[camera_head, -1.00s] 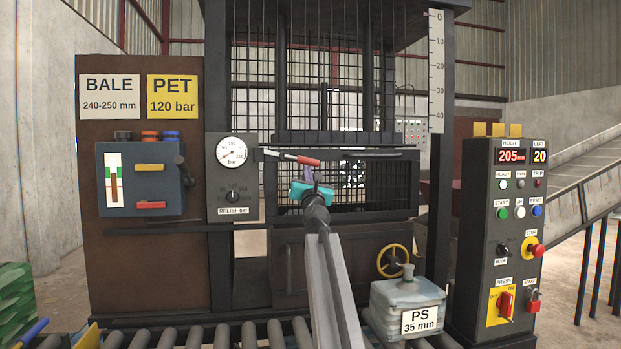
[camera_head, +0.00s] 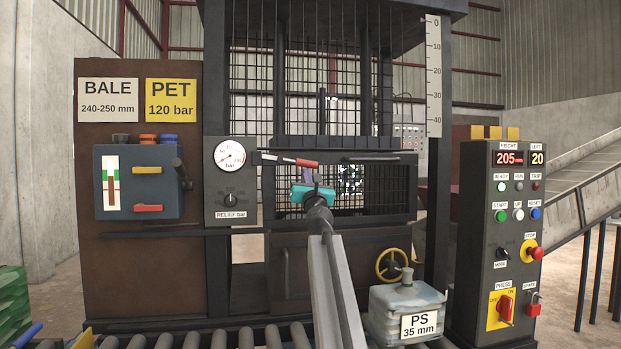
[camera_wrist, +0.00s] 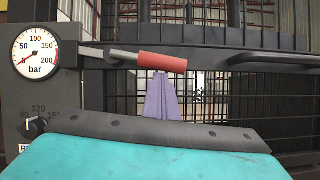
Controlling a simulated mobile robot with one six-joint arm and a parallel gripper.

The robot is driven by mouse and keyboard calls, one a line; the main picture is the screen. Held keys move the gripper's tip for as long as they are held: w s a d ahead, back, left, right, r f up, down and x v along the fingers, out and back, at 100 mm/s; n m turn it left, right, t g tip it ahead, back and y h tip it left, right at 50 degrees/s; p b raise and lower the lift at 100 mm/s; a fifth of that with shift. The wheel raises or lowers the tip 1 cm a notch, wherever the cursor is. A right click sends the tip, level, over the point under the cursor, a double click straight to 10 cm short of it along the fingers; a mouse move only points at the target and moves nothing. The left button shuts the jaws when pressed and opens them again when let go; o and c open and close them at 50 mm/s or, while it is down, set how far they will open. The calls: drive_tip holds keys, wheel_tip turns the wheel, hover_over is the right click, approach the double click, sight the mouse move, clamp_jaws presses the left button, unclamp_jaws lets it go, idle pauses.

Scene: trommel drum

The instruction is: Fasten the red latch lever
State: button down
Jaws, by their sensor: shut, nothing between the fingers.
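The latch lever has a grey rod and a red grip (camera_head: 307,163). It lies nearly level, sloping slightly down to the right, across the upper left of the mesh door (camera_head: 408,185). In the wrist view the red grip (camera_wrist: 162,62) is just beyond my fingertips. My gripper (camera_head: 308,174) has a teal body and purple fingers, which are shut and empty just below the grip. The fingers (camera_wrist: 161,80) point toward the grip in the wrist view; whether they touch it I cannot tell. The lever's catch is not clear.
A pressure gauge (camera_head: 229,155) and relief knob panel sit just left of the lever. The door's dark handle bar (camera_head: 370,159) runs to the right. A control box (camera_head: 497,240) stands at right, a grey PS block (camera_head: 395,300) at lower right. Rollers (camera_head: 245,337) lie in front.

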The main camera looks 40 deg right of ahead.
drive_tip(key=shift+d+r, duration=0.1)
drive_tip(key=shift+r, duration=0.15)
drive_tip(key=s+a+f+b, duration=0.3)
drive_tip(key=s+a+f, duration=0.1)
drive_tip(key=s+f, duration=0.3)
drive_tip(key=shift+a+f, duration=0.35)
drive_tip(key=shift+f, duration=0.45)
idle(0.6)
idle(0.5)
